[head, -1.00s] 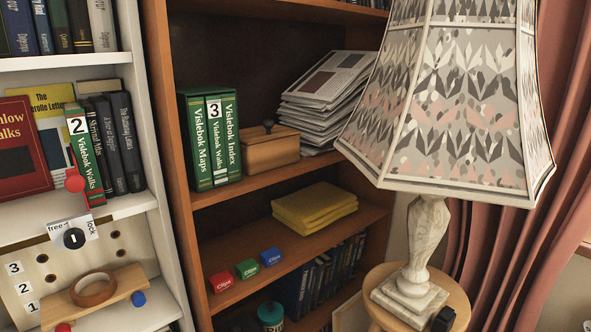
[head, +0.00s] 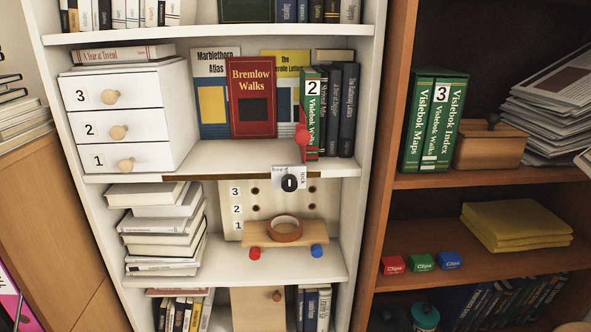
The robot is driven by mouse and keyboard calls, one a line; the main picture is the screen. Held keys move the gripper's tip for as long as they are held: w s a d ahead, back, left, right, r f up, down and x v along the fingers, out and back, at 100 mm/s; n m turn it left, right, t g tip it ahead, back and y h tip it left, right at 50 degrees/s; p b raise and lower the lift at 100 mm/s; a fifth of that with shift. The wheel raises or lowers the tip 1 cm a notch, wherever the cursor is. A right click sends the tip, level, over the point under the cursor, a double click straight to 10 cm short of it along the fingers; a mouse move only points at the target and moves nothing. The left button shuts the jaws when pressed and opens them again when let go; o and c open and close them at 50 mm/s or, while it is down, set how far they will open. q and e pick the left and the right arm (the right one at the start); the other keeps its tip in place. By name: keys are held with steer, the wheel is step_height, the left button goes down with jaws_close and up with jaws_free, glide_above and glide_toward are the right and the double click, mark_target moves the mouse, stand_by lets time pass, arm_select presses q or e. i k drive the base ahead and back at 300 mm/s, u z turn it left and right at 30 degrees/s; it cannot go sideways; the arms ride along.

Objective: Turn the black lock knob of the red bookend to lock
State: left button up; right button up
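The black lock knob (head: 289,183) sits at the front edge of the middle white shelf. Its white mark looks about upright, between the two ends of a small white label (head: 300,173). The "lock" end is on the right; the "free" end on the left is hard to read now. The red bookend (head: 302,134) is just above, with a round red knob, beside a green book marked 2 (head: 312,100). Much of the bookend is hidden or narrow in view. Neither of my grippers shows.
Below the lock knob, a wooden shelf piece with a ring (head: 285,229) stands before a pegboard with holes (head: 254,208). A white drawer unit (head: 130,122) stands left. A red book (head: 252,97) leans behind. The shelf front between drawers and bookend is clear.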

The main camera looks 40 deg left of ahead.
mark_target(289, 183)
steer(key=u, duration=0.55)
steer(key=k, duration=1.3)
steer(key=u, duration=0.9)
steer(key=i, duration=0.8)
steer(key=z, duration=0.15)
